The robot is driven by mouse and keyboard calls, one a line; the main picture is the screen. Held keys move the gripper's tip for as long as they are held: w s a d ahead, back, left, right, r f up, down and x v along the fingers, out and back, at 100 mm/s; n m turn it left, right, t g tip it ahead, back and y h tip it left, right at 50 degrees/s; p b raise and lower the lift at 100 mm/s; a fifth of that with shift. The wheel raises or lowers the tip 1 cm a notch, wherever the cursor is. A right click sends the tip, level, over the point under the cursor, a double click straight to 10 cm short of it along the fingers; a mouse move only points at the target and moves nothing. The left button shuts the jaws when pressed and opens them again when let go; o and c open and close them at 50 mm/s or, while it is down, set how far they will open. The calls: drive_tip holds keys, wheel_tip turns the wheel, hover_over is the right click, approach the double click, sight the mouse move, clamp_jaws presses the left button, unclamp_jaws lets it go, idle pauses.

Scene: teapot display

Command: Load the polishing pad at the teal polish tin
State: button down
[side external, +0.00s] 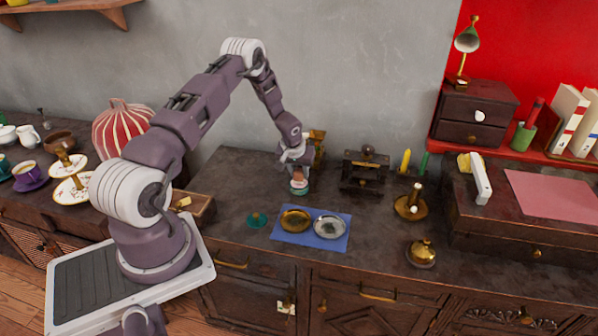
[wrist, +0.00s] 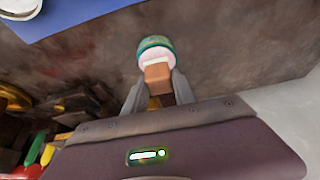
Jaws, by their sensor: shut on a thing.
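My gripper (wrist: 158,88) is shut on the brown handle of the polishing pad (wrist: 157,73). The pad's pale pinkish face end points at the teal polish tin (wrist: 154,42), whose rim shows just beyond it. The pad overlaps the tin in the wrist view; I cannot tell whether it touches the polish inside. In the side view my gripper (side external: 298,172) points down right above the teal tin (side external: 299,190), near the back of the dark counter. The pad is mostly hidden there.
A blue mat (side external: 290,240) with a gold dish (side external: 295,220) and a silver dish (side external: 329,227) lies in front. A small teal piece (side external: 257,219) sits left of it. A dark stand (side external: 366,172) and a brass candlestick (side external: 411,206) are to the right. The wall is close behind.

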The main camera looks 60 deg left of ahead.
sight(299, 171)
drive_tip(key=shift+f, duration=0.6)
idle(1.2)
wheel_tip(299, 171, up, 7)
drive_tip(key=shift+f, duration=0.1)
idle(0.5)
drive_tip(key=shift+d+r, duration=0.1)
drive_tip(key=shift+r, duration=0.1)
